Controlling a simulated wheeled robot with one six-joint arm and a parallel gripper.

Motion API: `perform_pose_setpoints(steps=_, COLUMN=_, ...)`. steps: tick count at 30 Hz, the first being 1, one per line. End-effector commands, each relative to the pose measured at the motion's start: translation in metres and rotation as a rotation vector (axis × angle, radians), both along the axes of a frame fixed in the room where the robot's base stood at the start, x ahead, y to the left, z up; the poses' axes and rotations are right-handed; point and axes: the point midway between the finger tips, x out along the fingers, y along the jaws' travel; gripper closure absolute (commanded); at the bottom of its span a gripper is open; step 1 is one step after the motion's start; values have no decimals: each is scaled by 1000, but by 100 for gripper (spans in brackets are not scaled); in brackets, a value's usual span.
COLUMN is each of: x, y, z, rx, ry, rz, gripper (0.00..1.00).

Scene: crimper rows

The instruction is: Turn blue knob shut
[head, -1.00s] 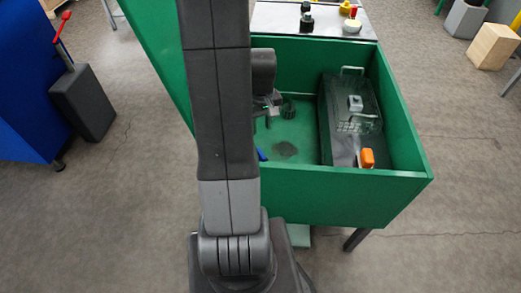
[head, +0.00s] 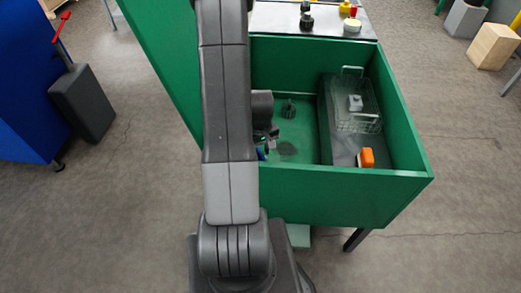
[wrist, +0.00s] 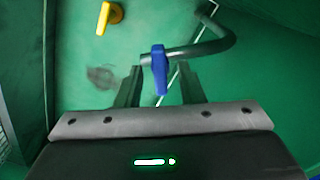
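The blue knob (wrist: 159,72) is a blue lever-shaped handle at the end of a grey pipe (wrist: 205,47) in the wrist view. Its long side runs nearly up and down in that picture, across the pipe. My gripper (wrist: 161,78) is open, with one dark finger on each side of the knob and gaps showing between. I cannot tell how deep the knob sits between the fingers. In the head view a small blue part (head: 262,154) shows beside my arm; my gripper (head: 268,140) is mostly hidden there.
A yellow handle (wrist: 110,14) is at the top of the wrist view. The green bin (head: 330,196) has high walls. Inside are a black knob (head: 289,109), a wire basket (head: 358,122) with a grey piece, and an orange block (head: 366,157) on a dark ledge.

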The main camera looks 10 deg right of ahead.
Motion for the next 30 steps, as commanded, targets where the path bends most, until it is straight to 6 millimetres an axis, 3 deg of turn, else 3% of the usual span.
perform_pose_setpoints(steps=7, x=0, y=0, z=0, rx=0, ry=0, rz=0, gripper=67)
perform_pose_setpoints(steps=12, x=0, y=0, z=0, rx=0, ry=0, rz=0, gripper=100)
perform_pose_setpoints(steps=22, x=0, y=0, z=-1, rx=0, ry=0, rz=-30, gripper=100)
perform_pose_setpoints(steps=30, x=0, y=0, z=-2, rx=0, ry=-1, rz=-178, gripper=100)
